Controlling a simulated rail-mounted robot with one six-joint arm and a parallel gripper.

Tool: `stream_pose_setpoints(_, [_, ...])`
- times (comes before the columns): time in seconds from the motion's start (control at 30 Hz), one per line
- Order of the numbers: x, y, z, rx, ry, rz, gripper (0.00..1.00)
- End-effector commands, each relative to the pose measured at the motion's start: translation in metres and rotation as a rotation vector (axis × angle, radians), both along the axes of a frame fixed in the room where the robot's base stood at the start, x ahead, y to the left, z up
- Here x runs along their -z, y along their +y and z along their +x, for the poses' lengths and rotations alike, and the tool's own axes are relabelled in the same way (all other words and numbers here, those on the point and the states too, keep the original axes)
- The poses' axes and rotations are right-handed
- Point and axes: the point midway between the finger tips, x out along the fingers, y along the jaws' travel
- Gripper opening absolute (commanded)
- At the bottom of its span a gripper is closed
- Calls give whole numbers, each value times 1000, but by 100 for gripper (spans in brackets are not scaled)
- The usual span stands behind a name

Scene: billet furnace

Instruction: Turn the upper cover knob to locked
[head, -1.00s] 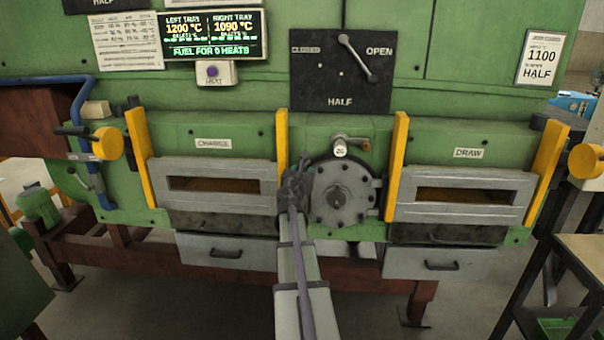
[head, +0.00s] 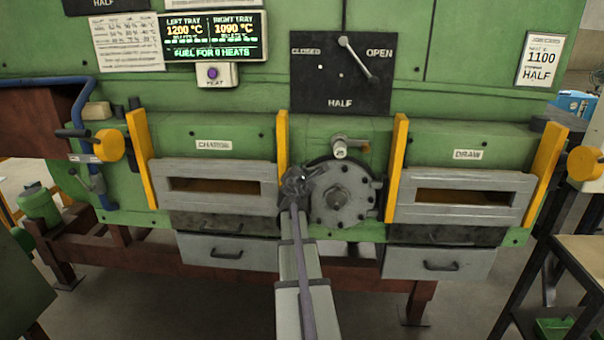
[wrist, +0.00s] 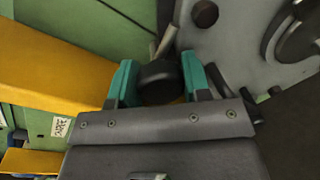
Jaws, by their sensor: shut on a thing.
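The round grey bolted cover (head: 345,205) sits on the green furnace front between the two hatches. My gripper (head: 297,182) is at the cover's upper left edge. In the wrist view, a black rounded knob (wrist: 158,82) sits between the teal fingertips of my gripper (wrist: 160,76), which is shut on it. A part of the grey cover (wrist: 235,35) shows behind the right finger. In the head view my gripper hides the knob, and no locked mark on it can be read.
A small lever (head: 340,150) stands just above the cover. Yellow upright bars (head: 283,145) and (head: 397,165) flank it. The CHARGE hatch (head: 215,185) is on the left and the DRAW hatch (head: 462,195) on the right. Drawers (head: 228,252) lie below.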

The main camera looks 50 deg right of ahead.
Motion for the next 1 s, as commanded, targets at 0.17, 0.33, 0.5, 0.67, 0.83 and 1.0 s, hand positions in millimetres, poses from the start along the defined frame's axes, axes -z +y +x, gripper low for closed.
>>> stream_pose_setpoints(0.17, [0,0,-2,2,-142,87,20])
stream_pose_setpoints(0.33, [0,0,-2,3,-280,171,20])
stream_pose_setpoints(0.5, [0,1,-2,3,-417,256,20])
stream_pose_setpoints(0.67, [1,1,-2,4,-544,333,20])
stream_pose_setpoints(0.83, [1,1,-2,4,-665,406,20])
stream_pose_setpoints(1.0, [1,1,-2,5,-759,465,20])
